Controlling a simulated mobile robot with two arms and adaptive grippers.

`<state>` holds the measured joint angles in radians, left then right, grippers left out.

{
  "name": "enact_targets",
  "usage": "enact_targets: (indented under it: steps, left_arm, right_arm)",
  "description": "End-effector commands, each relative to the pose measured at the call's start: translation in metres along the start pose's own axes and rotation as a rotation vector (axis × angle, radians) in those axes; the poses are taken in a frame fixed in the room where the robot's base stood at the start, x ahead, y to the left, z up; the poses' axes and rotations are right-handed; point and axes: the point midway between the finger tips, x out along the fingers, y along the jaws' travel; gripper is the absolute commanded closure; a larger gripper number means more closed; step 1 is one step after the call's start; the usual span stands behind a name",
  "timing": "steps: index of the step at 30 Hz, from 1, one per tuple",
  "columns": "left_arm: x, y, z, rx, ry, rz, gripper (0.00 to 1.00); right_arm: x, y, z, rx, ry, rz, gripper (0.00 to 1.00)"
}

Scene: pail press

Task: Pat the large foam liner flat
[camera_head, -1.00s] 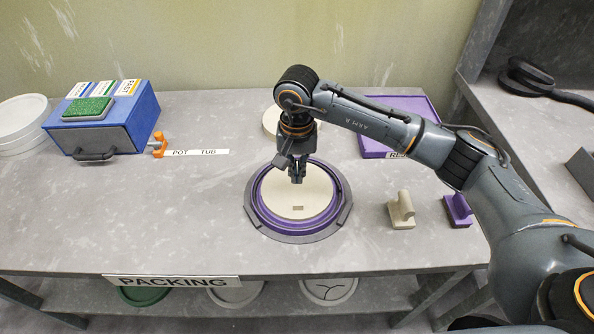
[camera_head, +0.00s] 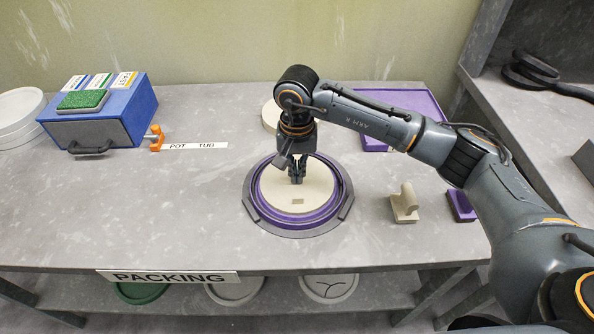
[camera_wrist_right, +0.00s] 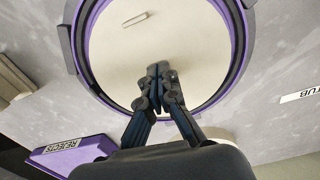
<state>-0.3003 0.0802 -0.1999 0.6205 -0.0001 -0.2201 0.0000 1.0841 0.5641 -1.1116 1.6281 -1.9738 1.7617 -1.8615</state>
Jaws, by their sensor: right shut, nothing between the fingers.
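The large foam liner (camera_head: 282,201) is a cream disc inside a round purple rim (camera_head: 318,227) on a dark base on the table. It also shows in the right wrist view (camera_wrist_right: 195,45), where its face looks even, with a small rectangular mark on it. My left gripper is not in view.
A cream block with a grip (camera_head: 404,204) and a purple one (camera_head: 461,206) stand right of the rim. A blue box (camera_head: 105,118) with a green pad is at left. A purple tray (camera_head: 400,100) lies behind my arm. The table's left front is clear.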

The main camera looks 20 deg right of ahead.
Motion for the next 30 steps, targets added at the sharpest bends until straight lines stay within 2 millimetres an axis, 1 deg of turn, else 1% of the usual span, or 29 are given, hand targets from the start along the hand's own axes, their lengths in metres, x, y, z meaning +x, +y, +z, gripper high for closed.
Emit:
enact_targets:
  steps: [9, 17, 20, 30]
  left_arm:
    - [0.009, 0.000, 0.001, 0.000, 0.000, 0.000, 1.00]
    - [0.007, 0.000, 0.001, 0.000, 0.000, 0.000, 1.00]
    - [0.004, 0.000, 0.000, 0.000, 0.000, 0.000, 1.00]
    - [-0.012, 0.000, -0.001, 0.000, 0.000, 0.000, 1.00]
  right_arm:
    - [0.010, 0.000, 0.000, 0.000, 0.000, 0.000, 1.00]
    - [0.009, 0.000, 0.001, 0.000, -0.003, 0.002, 1.00]
    - [0.004, 0.001, 0.001, 0.000, -0.003, 0.003, 1.00]
    - [-0.032, 0.000, 0.000, 0.000, 0.000, 0.000, 1.00]
